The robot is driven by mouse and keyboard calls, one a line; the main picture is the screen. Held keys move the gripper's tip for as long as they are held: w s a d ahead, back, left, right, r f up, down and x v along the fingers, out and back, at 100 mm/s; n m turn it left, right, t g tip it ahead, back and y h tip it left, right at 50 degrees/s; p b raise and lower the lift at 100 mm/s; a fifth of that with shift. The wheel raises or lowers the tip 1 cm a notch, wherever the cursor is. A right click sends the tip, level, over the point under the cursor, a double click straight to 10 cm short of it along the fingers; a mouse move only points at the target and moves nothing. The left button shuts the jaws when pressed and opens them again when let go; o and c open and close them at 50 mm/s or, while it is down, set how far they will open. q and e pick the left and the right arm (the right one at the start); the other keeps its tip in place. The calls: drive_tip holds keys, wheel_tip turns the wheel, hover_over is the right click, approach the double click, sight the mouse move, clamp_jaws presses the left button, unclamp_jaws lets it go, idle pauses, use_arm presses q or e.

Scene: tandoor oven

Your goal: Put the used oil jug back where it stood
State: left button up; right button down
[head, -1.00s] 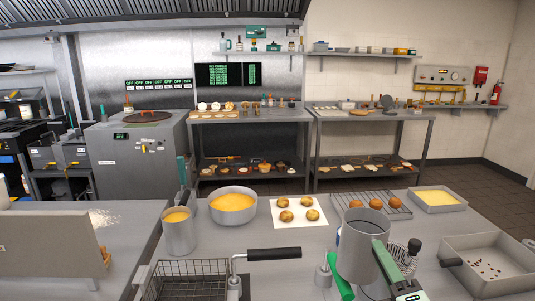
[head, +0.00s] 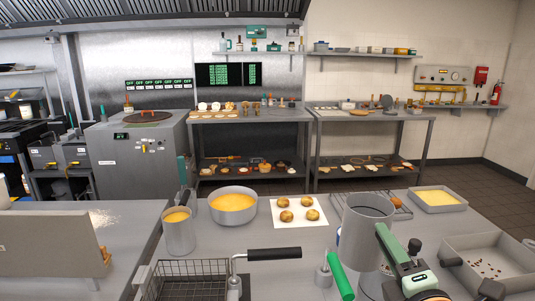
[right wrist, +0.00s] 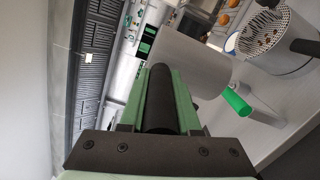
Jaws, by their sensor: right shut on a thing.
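The used oil jug appears to be the tall grey open-topped cylinder (head: 366,228) at the right of the front counter in the head view. My right gripper (head: 382,236) is at its right side. In the right wrist view the gripper's green fingers (right wrist: 160,85) are shut on the jug's black handle (right wrist: 160,112), and the jug (right wrist: 190,58) is just beyond them. The jug looks roughly upright in the head view and seems held above the counter; its underside is hard to make out. My left gripper is not in view.
A fryer basket (head: 190,280), a pot of yellow liquid (head: 233,203) and a tall container (head: 178,232) stand left. A grey tray (head: 490,262) is right. A rack (head: 405,212) is partly hidden behind the jug.

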drive_tip(key=shift+r, duration=0.3)
